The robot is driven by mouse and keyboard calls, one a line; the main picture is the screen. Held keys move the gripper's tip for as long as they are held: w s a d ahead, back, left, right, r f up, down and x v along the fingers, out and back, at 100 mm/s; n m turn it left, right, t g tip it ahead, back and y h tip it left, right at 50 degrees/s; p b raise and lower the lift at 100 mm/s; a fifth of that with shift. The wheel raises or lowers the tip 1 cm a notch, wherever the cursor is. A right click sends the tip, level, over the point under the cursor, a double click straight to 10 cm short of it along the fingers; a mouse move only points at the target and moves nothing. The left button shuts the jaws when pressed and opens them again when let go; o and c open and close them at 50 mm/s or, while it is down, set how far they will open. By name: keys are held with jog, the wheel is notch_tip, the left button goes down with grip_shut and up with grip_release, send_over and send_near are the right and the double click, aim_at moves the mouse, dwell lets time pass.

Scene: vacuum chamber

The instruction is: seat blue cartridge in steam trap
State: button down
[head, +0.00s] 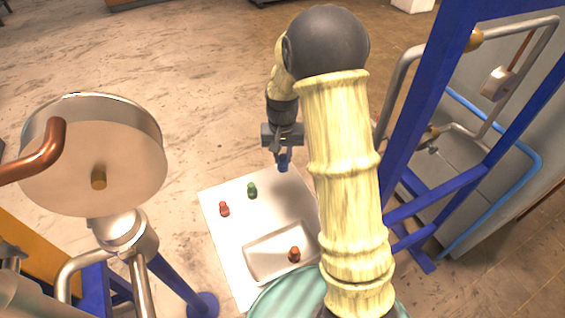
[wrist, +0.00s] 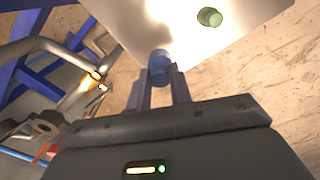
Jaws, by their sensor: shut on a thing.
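My gripper (head: 281,155) is shut on the blue cartridge (head: 283,166) and points down over the far edge of a white tabletop. In the wrist view the blue cartridge (wrist: 159,64) sits between the fingertips of my gripper (wrist: 160,84). I cannot tell from these views how high it is above the surface. The steam trap cannot be made out for certain; a large round metal body (head: 92,150) with a brass stub and copper pipe stands at the left in the head view.
The white tabletop (head: 225,235) bears a green cartridge (head: 252,190), a red cartridge (head: 224,209) and a shallow tray (head: 262,267) with a reddish-brown cartridge (head: 294,254) in it. A blue frame (head: 425,110) with pipes stands at the right. Open floor lies beyond the table.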

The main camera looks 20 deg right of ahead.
dwell(0.5)
jog(key=w+f, duration=0.3)
jog(key=f, duration=0.2)
jog(key=shift+w+m, duration=0.35)
jog(key=shift+m, duration=0.05)
jog(key=shift+d, duration=0.1)
